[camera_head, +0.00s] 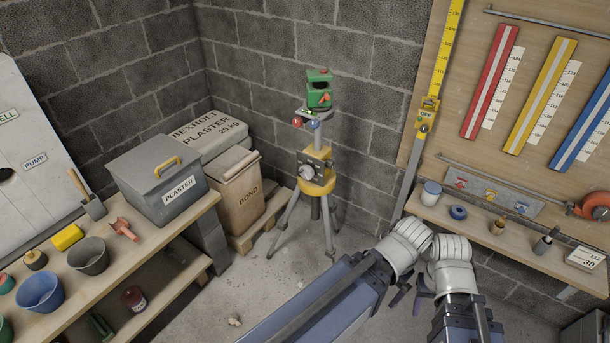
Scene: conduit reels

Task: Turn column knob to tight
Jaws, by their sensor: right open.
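A tripod (329,232) with a yellow collar (318,187) stands on the floor near the wall corner. A grey column knob (308,173) sits on the front of the collar; whether it is tight cannot be read. A green instrument (319,92) sits on top of the column. My right gripper (408,301) shows small dark fingers, spread apart and empty, low and right of the tripod, well clear of the knob.
A left bench (165,221) holds a grey plaster box (162,181) and several pots. A bond bag (237,195) stands left of the tripod. Floor before the tripod is mostly clear.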

